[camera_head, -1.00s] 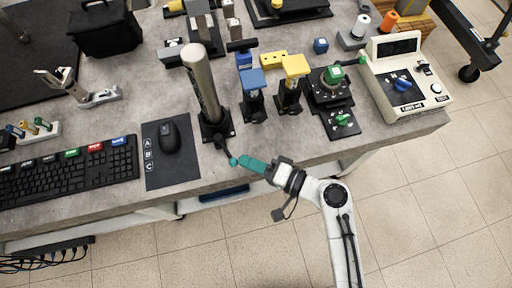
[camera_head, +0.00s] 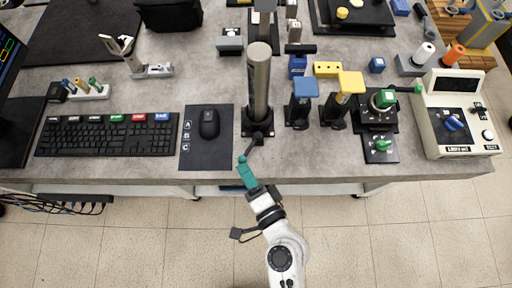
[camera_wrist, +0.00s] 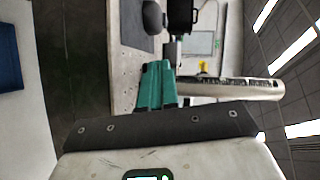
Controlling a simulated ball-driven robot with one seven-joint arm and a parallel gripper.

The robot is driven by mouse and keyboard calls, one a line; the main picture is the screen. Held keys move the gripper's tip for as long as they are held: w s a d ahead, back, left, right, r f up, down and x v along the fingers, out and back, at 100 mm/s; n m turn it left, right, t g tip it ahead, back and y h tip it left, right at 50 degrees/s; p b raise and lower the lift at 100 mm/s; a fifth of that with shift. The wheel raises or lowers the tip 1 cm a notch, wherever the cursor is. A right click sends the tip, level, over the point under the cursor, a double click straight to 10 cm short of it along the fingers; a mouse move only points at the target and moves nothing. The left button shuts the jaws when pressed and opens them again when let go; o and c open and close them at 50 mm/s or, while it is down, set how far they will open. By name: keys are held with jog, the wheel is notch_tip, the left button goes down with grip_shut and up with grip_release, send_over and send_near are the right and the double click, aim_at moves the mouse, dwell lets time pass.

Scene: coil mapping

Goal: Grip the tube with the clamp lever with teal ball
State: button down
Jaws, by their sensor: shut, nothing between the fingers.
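The tube (camera_head: 258,80) is a grey metal cylinder standing upright in a black clamp base (camera_head: 256,125) near the desk's front edge. The clamp's dark lever (camera_head: 252,147) sticks out toward the front left and ends in a small teal ball (camera_head: 242,159). My gripper (camera_head: 244,168) has teal fingers, shut and empty, with their tips right at the ball. I cannot tell whether they touch it. In the wrist view, the teal fingers (camera_wrist: 157,70) are together, and the tube (camera_wrist: 235,88) lies sideways to their right. I cannot make out the ball there.
A blue-topped stand (camera_head: 305,88) and a yellow-topped stand (camera_head: 350,82) are right of the tube. A mouse (camera_head: 209,124) on a dark mat and a keyboard (camera_head: 105,134) are on the left. A control box (camera_head: 455,122) is far right. Floor in front is clear.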

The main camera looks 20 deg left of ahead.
jog(key=shift+a, duration=0.75)
